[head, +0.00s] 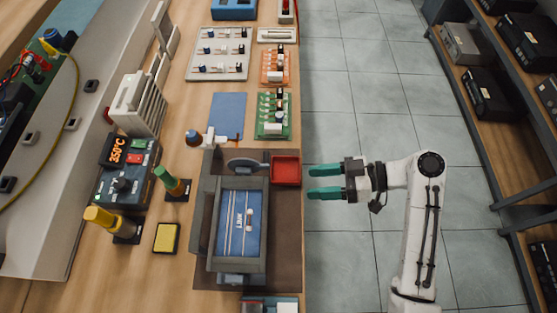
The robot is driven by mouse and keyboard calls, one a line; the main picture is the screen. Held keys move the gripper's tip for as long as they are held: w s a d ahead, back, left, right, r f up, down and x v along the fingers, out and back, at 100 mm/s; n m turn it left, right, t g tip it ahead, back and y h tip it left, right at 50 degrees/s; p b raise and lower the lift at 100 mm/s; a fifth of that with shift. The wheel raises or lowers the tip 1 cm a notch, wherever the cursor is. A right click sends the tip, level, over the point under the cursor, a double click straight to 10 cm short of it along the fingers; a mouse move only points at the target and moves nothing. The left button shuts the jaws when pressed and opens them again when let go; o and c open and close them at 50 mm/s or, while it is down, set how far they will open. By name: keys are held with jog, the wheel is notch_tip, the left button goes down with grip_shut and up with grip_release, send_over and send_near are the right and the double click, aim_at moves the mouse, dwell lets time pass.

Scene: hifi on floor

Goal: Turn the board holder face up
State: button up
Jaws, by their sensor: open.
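The board holder (212,238) is a dark grey frame on the brown mat at the front of the wooden bench. A blue board (241,226) with white lines and print sits within its frame. I cannot tell for sure which face of the holder is up. My gripper (309,183) has two green fingers, apart and empty. It points left, just beyond the bench's right edge, over the floor. It is to the right of the holder and a little farther back, not touching it.
A red tray (286,170) stands close to the holder's far right corner. A soldering station (125,172), a yellow sponge (166,238) and tool stands are left of it. Green (273,117) and orange boards lie farther back. Grey tiled floor is free right of the bench; shelves (500,110) stand beyond.

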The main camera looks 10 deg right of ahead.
jog(key=w+d+r+n+y+b, duration=0.1)
jog(key=w+r+n+y, duration=0.2)
jog(key=r+n+y, duration=0.15)
jog(key=shift+m+h, duration=0.25)
jog(key=shift+h, duration=0.2)
jog(key=a, duration=0.3)
jog(key=w+a+p, duration=0.1)
jog(key=a, duration=0.2)
jog(key=w+a+p, duration=0.1)
jog(key=a, duration=0.3)
jog(key=shift+r, duration=0.15)
grip_shut()
